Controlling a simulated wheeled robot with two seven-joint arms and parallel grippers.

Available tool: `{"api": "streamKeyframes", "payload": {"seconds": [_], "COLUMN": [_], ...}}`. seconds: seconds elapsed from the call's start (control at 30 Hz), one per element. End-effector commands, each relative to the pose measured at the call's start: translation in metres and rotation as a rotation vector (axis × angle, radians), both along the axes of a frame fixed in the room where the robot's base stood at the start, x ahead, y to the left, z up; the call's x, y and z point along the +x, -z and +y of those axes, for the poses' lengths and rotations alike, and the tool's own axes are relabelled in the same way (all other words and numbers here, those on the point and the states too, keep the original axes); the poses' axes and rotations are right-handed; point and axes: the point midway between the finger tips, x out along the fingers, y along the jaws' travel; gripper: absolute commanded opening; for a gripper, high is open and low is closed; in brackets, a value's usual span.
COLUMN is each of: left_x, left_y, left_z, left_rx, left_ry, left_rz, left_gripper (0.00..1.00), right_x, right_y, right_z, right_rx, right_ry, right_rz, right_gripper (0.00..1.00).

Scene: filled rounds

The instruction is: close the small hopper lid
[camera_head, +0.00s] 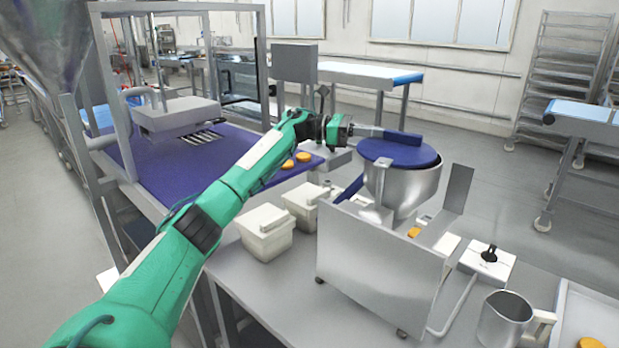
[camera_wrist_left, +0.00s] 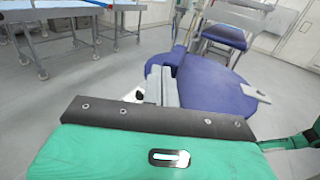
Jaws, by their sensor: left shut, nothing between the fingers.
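The small hopper (camera_head: 405,188) is a steel bowl on a metal machine at the right of the head view. Its round blue lid (camera_head: 395,155) lies across the mouth, nearly level; I cannot tell whether it sits fully flush. A blue raised tab (camera_head: 405,137) stands at the lid's far edge. My left gripper (camera_head: 379,132) is shut and empty, its fingertips beside this tab, at the far side of the lid. In the left wrist view the closed fingers (camera_wrist_left: 162,86) show beside the blue lid (camera_wrist_left: 218,92); contact is unclear. My right gripper is out of view.
Two white tubs (camera_head: 265,234) stand left of the machine. A control box (camera_head: 487,262) and a metal jug (camera_head: 503,318) stand at its right. A blue conveyor (camera_head: 165,165) with orange rounds runs under my left arm. A grey upright plate (camera_head: 453,200) stands near the hopper.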

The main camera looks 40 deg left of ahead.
Motion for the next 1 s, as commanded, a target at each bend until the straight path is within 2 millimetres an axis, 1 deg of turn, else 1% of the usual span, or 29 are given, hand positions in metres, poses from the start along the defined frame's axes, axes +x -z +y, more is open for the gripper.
{"api": "streamKeyframes", "payload": {"seconds": [0.03,0.2,0.4,1.0], "left_x": [0.002,0.009,0.014,0.015], "left_y": [0.000,0.000,0.000,-0.001], "left_z": [-0.006,-0.019,-0.027,-0.032], "left_rx": [-0.003,-0.002,-0.001,-0.002], "left_ry": [0.000,-0.004,-0.007,-0.005], "left_rz": [-0.001,-0.001,0.000,-0.001], "left_gripper": [0.00,0.00,0.00,0.00], "right_x": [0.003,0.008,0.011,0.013], "right_y": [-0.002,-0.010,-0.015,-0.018], "right_z": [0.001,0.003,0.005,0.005], "right_rx": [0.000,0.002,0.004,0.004], "right_ry": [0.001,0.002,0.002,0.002], "right_rz": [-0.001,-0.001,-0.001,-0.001], "right_gripper": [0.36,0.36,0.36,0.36]}}
